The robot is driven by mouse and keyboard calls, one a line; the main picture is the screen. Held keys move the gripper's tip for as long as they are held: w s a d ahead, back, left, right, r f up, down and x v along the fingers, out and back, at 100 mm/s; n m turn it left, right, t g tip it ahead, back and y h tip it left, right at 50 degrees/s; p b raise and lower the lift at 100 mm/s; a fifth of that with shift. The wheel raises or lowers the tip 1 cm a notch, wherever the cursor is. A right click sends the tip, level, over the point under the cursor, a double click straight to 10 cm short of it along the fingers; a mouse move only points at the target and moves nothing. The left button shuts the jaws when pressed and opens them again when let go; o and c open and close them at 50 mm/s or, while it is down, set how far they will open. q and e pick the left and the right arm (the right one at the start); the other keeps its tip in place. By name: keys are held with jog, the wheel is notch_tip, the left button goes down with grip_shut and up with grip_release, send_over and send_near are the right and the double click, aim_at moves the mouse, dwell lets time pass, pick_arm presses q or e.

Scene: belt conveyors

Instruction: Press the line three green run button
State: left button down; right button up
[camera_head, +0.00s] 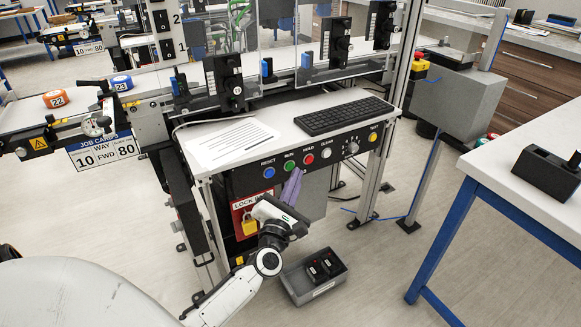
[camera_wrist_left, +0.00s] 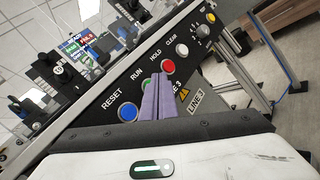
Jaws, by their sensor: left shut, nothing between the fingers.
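The green RUN button (camera_head: 289,165) is on the black front panel (camera_head: 240,181) under the desk top, between the blue RESET button (camera_head: 268,172) and the red HOLD button (camera_head: 308,159). In the wrist view the panel carries a LINE 3 label (camera_wrist_left: 199,101). My left gripper (camera_head: 295,175) is shut and empty, its purple fingers pointing up at the panel just below and right of the green button. In the left wrist view the fingertips (camera_wrist_left: 158,80) partly cover the green button (camera_wrist_left: 146,84). I cannot tell if they touch it. My right gripper is not in view.
A white CLEAR button (camera_head: 326,154), a selector knob (camera_head: 351,147) and a yellow TEST button (camera_head: 373,137) lie further right. A keyboard (camera_head: 344,115) and paper (camera_head: 228,139) lie on the desk. A grey bin (camera_head: 312,278) stands on the floor below.

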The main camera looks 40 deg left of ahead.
pick_arm(q)
jog(key=shift+a, duration=0.1)
jog(key=shift+w+a, duration=0.2)
jog(key=shift+a, duration=0.1)
